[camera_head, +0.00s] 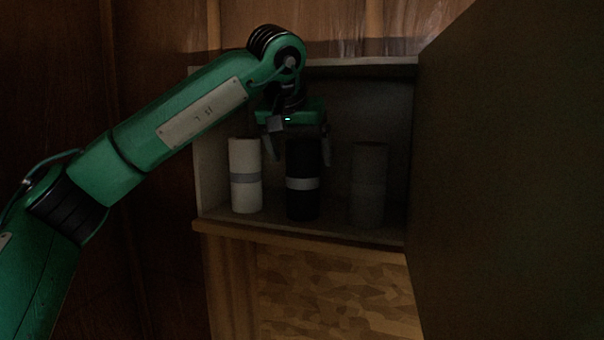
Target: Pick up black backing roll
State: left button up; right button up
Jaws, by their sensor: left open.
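The black backing roll (303,204) stands upright in the middle of the open cabinet shelf, with a grey band around it. My left gripper (299,149) is open and points down at the top of the black roll. One finger shows at the roll's left and the other at its right. I cannot tell whether the fingers touch it. My right gripper is not in view.
A white roll (245,197) with a grey band stands close on the left of the black one. A dark grey roll (369,188) stands on the right in shadow. The cabinet (201,177) has side walls and a front ledge. A large dark panel (500,190) fills the right side.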

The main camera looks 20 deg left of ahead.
pick_arm(q)
jog(key=shift+s+d, duration=0.1)
jog(key=shift+c, duration=0.7)
jog(key=c, duration=1.5)
jog(key=shift+o, duration=0.2)
